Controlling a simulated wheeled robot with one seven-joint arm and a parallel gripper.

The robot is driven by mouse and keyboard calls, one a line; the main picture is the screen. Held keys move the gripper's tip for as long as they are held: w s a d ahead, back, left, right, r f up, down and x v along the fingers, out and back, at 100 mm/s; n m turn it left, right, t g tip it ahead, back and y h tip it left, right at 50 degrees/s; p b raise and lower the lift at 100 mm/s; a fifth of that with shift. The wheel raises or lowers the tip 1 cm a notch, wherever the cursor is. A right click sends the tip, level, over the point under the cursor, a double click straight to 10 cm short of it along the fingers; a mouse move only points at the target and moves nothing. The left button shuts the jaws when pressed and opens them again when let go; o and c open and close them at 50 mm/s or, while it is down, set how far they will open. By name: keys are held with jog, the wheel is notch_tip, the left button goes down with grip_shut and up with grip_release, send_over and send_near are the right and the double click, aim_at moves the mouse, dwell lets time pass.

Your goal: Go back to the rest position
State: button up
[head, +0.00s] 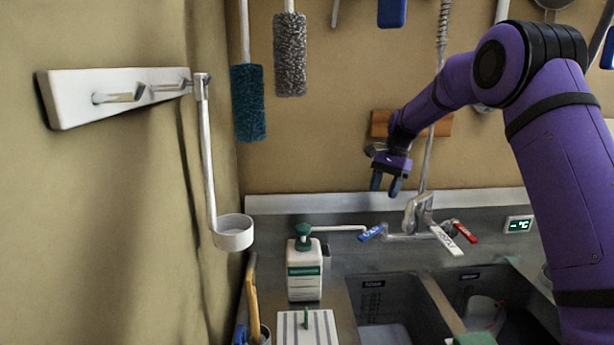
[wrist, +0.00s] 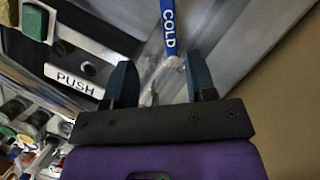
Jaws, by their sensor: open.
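My gripper (head: 387,183) hangs at the end of my purple arm in the head view, in front of the back wall and above the left end of the sink tap. Its two dark fingers point down and stand apart with nothing between them. In the wrist view my gripper (wrist: 162,85) is also open and empty, and a blue handle marked COLD (wrist: 169,28) shows beyond the gap between the fingers. In the head view the blue tap handle (head: 371,233) lies below the gripper, apart from it.
A white ladle-like cup (head: 233,235) hangs from a hook rail (head: 115,95) on the left wall. A pump bottle (head: 304,270) stands left of the sink basins (head: 395,300). Brushes (head: 248,102) hang on the back wall. A red tap handle (head: 464,232) is at right.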

jog(key=s+d+r+n+t+h, duration=0.1)
jog(key=s+r+n+t, duration=0.1)
jog(key=s+r, duration=0.75)
jog(key=s+d+r+n+t+h, duration=0.1)
jog(key=s+r+n, duration=0.2)
jog(key=s+r, duration=0.65)
jog(key=s+d+f+n+t, duration=0.1)
jog(key=s+f+n+t, duration=0.1)
jog(key=s, duration=1.1)
jog(key=s+d+f+n+t+h, duration=0.1)
jog(key=s+f+n+t, duration=0.1)
jog(key=s, duration=1.2)
jog(key=shift+s+f+n+t, duration=0.15)
jog(key=shift+f+n+t, duration=0.15)
jog(key=shift+f+n, duration=0.3)
